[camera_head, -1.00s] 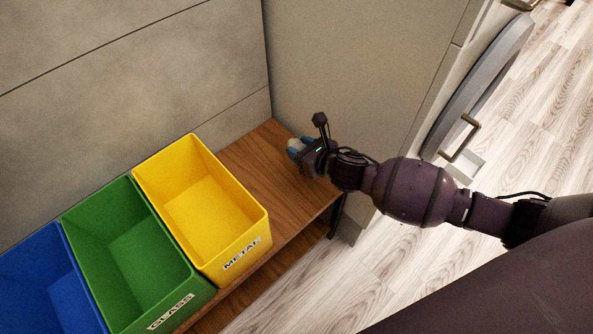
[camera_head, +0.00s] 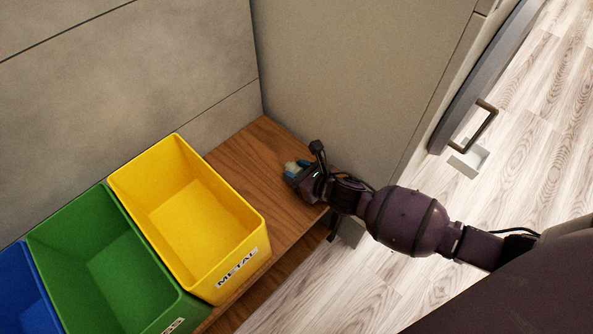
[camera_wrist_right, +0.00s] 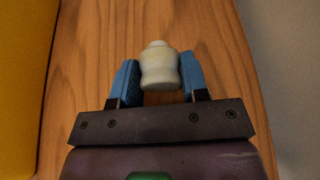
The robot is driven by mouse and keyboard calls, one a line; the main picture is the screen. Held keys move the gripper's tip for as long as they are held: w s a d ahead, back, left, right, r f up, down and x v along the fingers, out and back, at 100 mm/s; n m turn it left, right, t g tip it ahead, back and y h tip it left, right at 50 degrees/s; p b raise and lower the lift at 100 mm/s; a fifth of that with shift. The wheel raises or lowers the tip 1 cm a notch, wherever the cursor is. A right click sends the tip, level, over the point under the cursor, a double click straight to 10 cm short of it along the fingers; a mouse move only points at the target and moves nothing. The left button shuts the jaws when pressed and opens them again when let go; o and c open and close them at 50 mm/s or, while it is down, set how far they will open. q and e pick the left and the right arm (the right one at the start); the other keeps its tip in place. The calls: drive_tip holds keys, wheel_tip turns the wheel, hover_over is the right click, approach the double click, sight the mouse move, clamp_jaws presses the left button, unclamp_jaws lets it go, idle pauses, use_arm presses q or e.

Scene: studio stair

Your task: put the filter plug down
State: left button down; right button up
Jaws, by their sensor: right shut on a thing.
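The filter plug (camera_wrist_right: 159,66) is a pale, cream-coloured rounded piece with a narrower top, seen in the right wrist view between two blue finger pads. My right gripper (camera_wrist_right: 160,82) is shut on it, over the wooden shelf (camera_wrist_right: 90,60). In the head view my right gripper (camera_head: 292,167) is low over the bare wooden shelf (camera_head: 250,160), right of the yellow bin. I cannot tell whether the plug touches the wood. In the head view the plug is mostly hidden by the gripper. My left gripper is not in view.
A yellow bin (camera_head: 248,222) labelled METAL stands left of the gripper, with a green bin (camera_head: 165,280) and a blue bin (camera_head: 35,300) beyond. A grey wall is behind, and a cabinet side (camera_head: 360,80) closes the shelf's right end. Bare wood lies between the yellow bin and cabinet.

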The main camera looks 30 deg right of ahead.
drive_tip(key=shift+f, duration=0.35)
drive_tip(key=shift+f, duration=0.2)
drive_tip(key=o, duration=1.2)
drive_tip(key=shift+r, duration=0.3)
drive_tip(key=p+v, duration=0.1)
drive_tip(key=v, duration=0.2)
drive_tip(key=p+v, duration=0.1)
drive_tip(key=v, duration=0.3)
drive_tip(key=p+v, duration=0.1)
drive_tip(key=v, duration=0.2)
drive_tip(key=shift+r, duration=0.5)
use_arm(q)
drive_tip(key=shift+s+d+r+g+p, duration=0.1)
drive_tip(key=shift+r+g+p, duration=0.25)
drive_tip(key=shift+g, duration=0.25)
use_arm(e)
drive_tip(key=shift+v, duration=0.95)
drive_tip(key=shift+f, duration=0.15)
